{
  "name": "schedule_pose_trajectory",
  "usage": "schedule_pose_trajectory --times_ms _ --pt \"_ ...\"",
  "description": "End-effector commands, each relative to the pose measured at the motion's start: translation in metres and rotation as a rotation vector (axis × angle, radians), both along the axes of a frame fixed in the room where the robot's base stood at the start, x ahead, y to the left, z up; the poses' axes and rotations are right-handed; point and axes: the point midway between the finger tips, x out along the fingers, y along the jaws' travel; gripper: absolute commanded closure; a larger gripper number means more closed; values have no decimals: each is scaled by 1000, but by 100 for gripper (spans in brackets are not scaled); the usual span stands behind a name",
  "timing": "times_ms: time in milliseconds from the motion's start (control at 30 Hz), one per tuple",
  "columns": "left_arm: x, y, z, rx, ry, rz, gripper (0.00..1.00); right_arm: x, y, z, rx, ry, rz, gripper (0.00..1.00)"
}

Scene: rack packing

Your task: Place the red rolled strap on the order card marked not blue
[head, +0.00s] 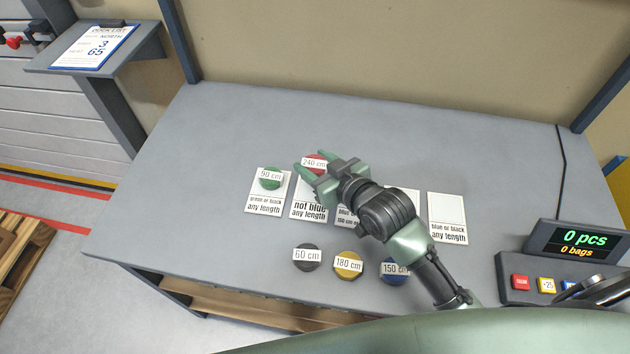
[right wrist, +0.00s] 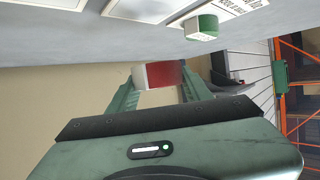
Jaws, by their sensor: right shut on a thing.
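The red rolled strap (head: 314,161), labelled 240 cm, shows between the fingers of my right gripper (head: 313,166). The gripper is shut on it. The strap also shows between the fingertips in the right wrist view (right wrist: 163,74), with a gap between it and the table surface. The order card marked "not blue any length" (head: 310,212) lies on the table, second from the left. The strap and fingers overlap the card's upper part in the head view; the exact height is hard to tell. My left gripper is not in view.
A green strap (head: 270,179) sits on the leftmost card (head: 264,205). Black (head: 306,258), yellow (head: 348,265) and blue (head: 392,271) straps lie in front. My right arm partly hides the middle cards. The rightmost card (head: 448,212) is empty. A counter display (head: 570,244) stands at right.

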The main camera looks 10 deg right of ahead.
Motion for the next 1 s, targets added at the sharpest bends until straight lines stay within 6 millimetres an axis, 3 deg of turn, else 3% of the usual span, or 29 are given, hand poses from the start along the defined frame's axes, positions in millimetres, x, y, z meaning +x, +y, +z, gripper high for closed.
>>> schedule_pose_trajectory --times_ms 500,933,967,1000 --pt "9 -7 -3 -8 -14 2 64 0 0 -64 0 0 1 92" --pt "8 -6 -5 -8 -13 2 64 0 0 -69 1 -2 1 92" --pt "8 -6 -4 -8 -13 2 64 0 0 -69 1 -1 1 43" --pt "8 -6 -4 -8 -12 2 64 0 0 -69 1 -1 1 31"
